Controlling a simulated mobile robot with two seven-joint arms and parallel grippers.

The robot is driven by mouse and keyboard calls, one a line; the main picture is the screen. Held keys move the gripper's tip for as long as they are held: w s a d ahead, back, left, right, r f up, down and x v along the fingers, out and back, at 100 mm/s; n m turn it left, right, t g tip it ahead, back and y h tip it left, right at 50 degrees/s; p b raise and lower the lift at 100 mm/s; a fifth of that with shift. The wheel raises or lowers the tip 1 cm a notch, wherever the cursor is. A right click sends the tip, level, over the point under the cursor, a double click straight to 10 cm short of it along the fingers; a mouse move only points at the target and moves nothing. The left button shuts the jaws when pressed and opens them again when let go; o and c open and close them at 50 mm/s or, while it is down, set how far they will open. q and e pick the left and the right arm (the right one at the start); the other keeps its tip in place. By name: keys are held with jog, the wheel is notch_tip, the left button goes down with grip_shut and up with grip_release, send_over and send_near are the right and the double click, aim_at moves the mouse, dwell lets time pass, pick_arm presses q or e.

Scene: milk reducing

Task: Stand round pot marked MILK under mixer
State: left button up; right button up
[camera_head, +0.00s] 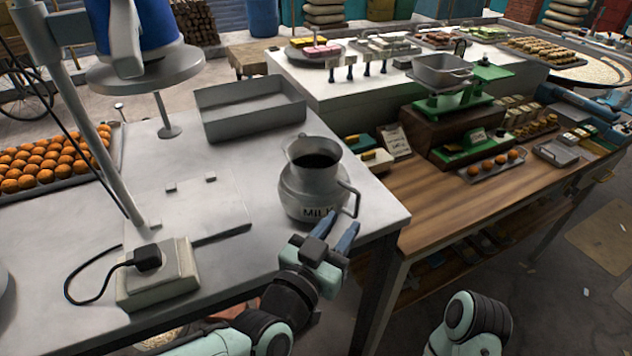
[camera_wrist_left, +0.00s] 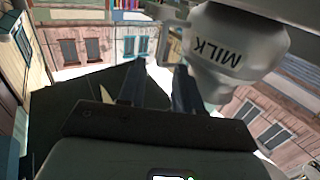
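The round grey metal pot marked MILK (camera_head: 300,187) stands upright near the right end of the grey table, with its handle toward the right. Its lettered side shows upside down in the left wrist view (camera_wrist_left: 228,62). The mixer (camera_head: 145,72) is at the left, with a blue upper part, a round disc and a beater hanging over a flat plate (camera_head: 205,208). The space under it holds no pot. My left gripper (camera_head: 341,229) is open, its fingers close to the pot's handle (camera_wrist_left: 172,45); contact cannot be told. My right gripper is outside the view.
A grey rectangular tray (camera_head: 250,115) stands behind the pot. The mixer's post (camera_head: 95,140) and white switch box (camera_head: 157,280) with a black cable are at the left front. A tray of round orange pastries (camera_head: 55,160) is far left. A wooden counter (camera_head: 450,205) adjoins at right.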

aim_at(356, 203)
pick_arm(q)
jog(key=x, duration=0.2)
jog(key=shift+w+d, duration=0.2)
jog(key=shift+w, duration=0.15)
jog(key=p+x, duration=0.1)
jog(key=x, duration=0.4)
jog(key=shift+w+f+p, duration=0.15)
jog(key=shift+p, duration=0.25)
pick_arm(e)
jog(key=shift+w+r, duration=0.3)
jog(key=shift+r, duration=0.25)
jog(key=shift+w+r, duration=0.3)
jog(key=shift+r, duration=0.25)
pick_arm(q)
grip_shut()
